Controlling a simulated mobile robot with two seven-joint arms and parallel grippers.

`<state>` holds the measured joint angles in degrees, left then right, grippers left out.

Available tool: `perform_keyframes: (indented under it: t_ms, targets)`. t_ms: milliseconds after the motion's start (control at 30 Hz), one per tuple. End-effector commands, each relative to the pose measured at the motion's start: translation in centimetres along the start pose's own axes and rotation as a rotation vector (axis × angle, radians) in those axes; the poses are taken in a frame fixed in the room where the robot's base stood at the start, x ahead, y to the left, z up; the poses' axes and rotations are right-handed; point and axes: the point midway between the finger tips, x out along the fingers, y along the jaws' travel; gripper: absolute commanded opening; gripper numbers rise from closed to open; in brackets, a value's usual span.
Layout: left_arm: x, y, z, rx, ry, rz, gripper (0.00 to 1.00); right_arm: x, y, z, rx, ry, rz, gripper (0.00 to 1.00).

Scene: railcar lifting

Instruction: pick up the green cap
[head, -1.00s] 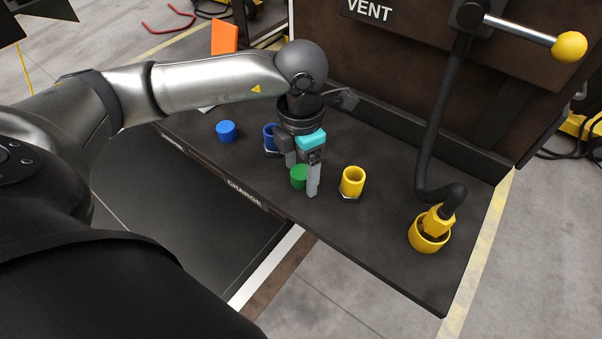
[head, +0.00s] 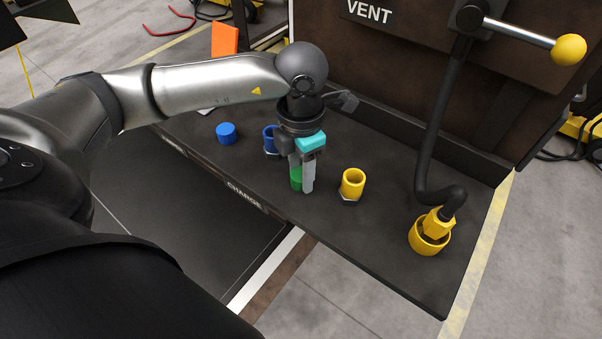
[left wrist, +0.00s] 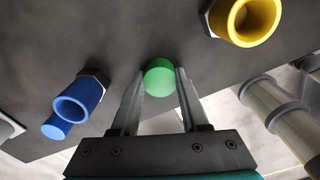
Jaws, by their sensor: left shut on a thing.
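The green cap (head: 296,178) is on the dark shelf (head: 370,240), left of the yellow socket. My left gripper (head: 301,186) points down over it and is shut on it, with one finger covering part of the cap. In the left wrist view the green cap (left wrist: 159,78) sits between the two fingertips (left wrist: 160,82), with a finger against each side. I cannot tell whether the cap is clear of the shelf. My right gripper is not in view.
A blue cap (head: 226,133) and a blue socket (head: 270,139) are left of the gripper. A yellow socket (head: 352,183) is close on its right. Farther right, a black hose (head: 428,150) ends in a yellow fitting (head: 432,230). A wall (head: 400,80) rises behind the shelf.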

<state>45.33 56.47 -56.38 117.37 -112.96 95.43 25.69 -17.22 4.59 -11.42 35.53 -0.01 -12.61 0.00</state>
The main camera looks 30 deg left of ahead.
Motion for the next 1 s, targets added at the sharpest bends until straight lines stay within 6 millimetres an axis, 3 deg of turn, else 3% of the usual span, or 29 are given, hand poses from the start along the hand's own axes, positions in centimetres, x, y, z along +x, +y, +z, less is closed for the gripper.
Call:
perform_keyframes:
  t_ms: [167,367,733,1000]
  targets:
    - [-0.6,0.0,0.0,0.000,-0.001,0.000,0.00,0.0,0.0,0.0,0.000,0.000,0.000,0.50]
    - [-3.3,0.1,0.1,0.001,-0.005,0.002,0.00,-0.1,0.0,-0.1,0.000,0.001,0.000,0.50]
    - [-14.6,0.0,0.2,0.001,-0.009,0.002,0.00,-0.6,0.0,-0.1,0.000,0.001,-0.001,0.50]
    - [-18.8,0.1,0.0,-0.001,-0.002,0.002,0.00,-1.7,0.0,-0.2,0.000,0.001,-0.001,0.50]
